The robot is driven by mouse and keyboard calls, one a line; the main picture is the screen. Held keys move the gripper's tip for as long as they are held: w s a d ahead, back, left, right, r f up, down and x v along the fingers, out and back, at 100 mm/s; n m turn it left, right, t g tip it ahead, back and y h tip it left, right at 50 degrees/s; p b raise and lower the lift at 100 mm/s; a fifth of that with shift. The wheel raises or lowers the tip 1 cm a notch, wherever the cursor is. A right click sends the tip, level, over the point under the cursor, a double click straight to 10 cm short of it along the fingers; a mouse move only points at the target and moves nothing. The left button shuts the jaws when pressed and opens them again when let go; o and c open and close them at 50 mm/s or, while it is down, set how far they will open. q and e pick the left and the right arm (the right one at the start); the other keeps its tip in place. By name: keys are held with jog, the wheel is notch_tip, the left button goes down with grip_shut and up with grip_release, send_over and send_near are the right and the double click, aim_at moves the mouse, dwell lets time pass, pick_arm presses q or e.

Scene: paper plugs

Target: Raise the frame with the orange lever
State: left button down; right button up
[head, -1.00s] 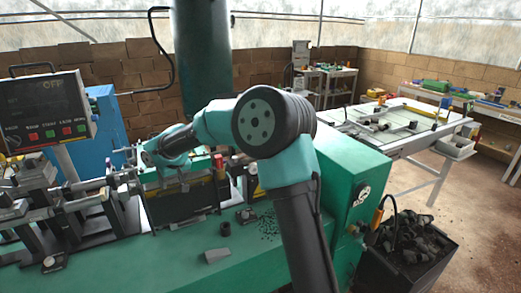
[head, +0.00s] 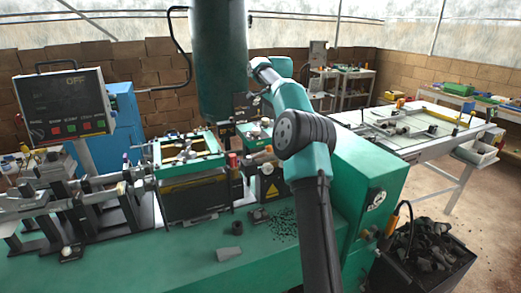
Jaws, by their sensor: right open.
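The green frame (head: 190,151) lies over a black box with a yellow stripe on the green machine bench, left of centre in the head view. An orange lever (head: 393,226) with a black curved rod stands at the right end of the bench, beside the dark bin. My right gripper (head: 258,72) is open at the end of my raised arm, in front of the green column and up and right of the frame. It is small and its fingers are hard to make out. It is clear of the frame and far from the lever. My left gripper is out of view.
A control panel (head: 66,105) reading OFF stands at the left above metal rails and clamps. A bin of dark lumps (head: 425,250) stands right of the bench. The bench front (head: 150,262) is mostly clear, with a small grey block (head: 229,254).

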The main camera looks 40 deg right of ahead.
aim_at(269, 148)
jog(key=shift+s+d+r+m, duration=0.2)
jog(key=shift+s+d+m, duration=0.15)
jog(key=shift+d, duration=0.1)
jog(key=shift+f, duration=0.15)
jog(key=w+f, duration=0.1)
jog(key=f, duration=0.4)
jog(key=w+f, duration=0.1)
jog(key=f, duration=0.5)
jog(key=w+f, duration=0.1)
jog(key=f, duration=0.5)
jog(key=shift+w+d, duration=0.15)
jog(key=shift+d, duration=0.15)
jog(key=shift+r, duration=0.1)
grip_shut()
